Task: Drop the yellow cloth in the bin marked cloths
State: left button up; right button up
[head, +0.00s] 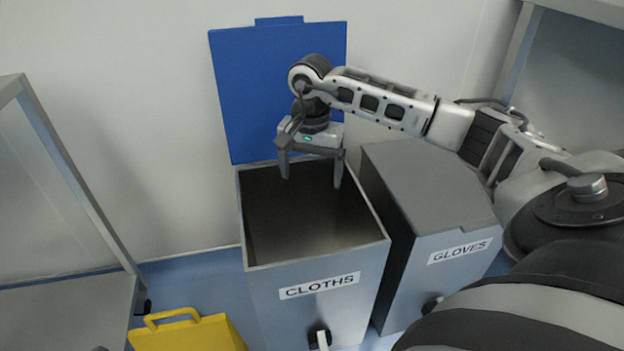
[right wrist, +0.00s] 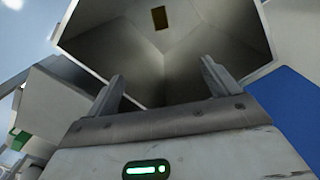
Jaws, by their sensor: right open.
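The bin marked CLOTHS (head: 316,285) stands open in the head view, with its blue lid (head: 255,90) raised against the wall. My right gripper (head: 311,180) is over the bin's mouth, fingers pointing down, apart and empty. In the right wrist view the open fingers (right wrist: 162,88) point into the grey bin interior (right wrist: 120,45). A small dark-yellow patch, apparently the yellow cloth (right wrist: 160,18), lies deep inside the bin; its details are too small to tell. The head view does not show it. My left gripper is not in view.
A closed grey bin marked GLOVES (head: 425,190) stands close on the right. A yellow object with a handle (head: 190,333) is on the blue floor at the lower left. A metal frame with a low shelf (head: 70,305) stands at the left, and another frame at the upper right.

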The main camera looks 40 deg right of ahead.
pick_arm(q)
jog(key=p, duration=0.1)
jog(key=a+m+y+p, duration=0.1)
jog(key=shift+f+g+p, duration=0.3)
jog(key=shift+p, duration=0.1)
pick_arm(e)
notch_tip(320, 180, up, 10)
jog(key=shift+r, duration=0.1)
